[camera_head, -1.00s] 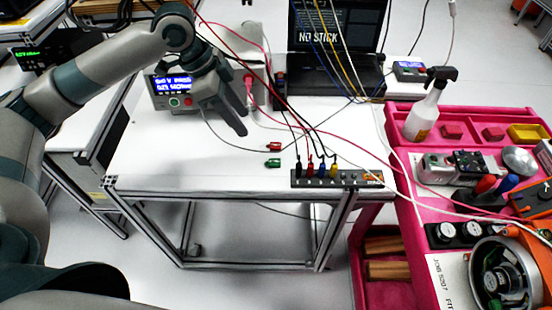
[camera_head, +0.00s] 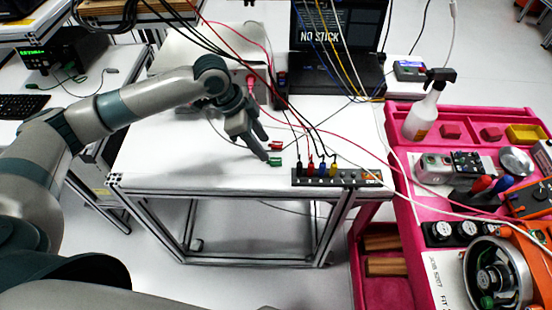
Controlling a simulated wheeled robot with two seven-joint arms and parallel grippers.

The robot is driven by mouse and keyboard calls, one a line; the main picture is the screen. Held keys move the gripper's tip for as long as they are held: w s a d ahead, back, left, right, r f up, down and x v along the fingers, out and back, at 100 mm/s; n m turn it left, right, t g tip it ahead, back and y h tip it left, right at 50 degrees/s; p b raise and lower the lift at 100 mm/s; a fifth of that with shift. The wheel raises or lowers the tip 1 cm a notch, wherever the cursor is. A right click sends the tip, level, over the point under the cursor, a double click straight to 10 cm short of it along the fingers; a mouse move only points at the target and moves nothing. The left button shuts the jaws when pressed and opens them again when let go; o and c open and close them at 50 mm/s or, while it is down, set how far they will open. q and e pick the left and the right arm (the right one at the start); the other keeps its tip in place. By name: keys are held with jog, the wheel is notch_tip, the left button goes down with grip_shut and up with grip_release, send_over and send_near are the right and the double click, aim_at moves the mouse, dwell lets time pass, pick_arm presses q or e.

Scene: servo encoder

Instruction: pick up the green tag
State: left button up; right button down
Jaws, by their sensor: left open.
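The small green tag (camera_head: 275,162) lies on the white table (camera_head: 180,160), just in front of a similar red tag (camera_head: 276,146). My left gripper (camera_head: 265,147) comes down from the upper left with its fingers apart. Its fingertips are just left of the two tags, one close to the green tag; I cannot tell whether it touches. The gripper holds nothing that I can see. My right gripper is not in view.
A grey terminal strip (camera_head: 340,178) with plugged leads stands right of the tags at the table's front edge. Red and black cables hang above it. A laptop (camera_head: 335,70) is behind. A pink cart (camera_head: 405,180) with a spray bottle (camera_head: 424,108) stands right.

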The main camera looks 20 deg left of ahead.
aim_at(276, 161)
pick_arm(q)
jog(key=shift+x, duration=0.8)
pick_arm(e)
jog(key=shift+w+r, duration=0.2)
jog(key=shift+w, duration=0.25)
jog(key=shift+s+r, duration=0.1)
pick_arm(q)
jog(key=shift+d+f+p, duration=0.15)
jog(key=shift+f+p, duration=0.05)
jog(key=shift+p, duration=0.15)
jog(key=p+x, duration=0.1)
jog(key=x, duration=0.3)
jog(key=shift+w+d+r+p, duration=0.1)
jog(key=shift+p, duration=0.25)
jog(key=shift+d+f, duration=0.1)
jog(key=shift+f, duration=0.25)
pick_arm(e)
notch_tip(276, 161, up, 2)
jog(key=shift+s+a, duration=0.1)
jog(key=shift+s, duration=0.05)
pick_arm(q)
jog(key=shift+c, duration=0.3)
grip_shut()
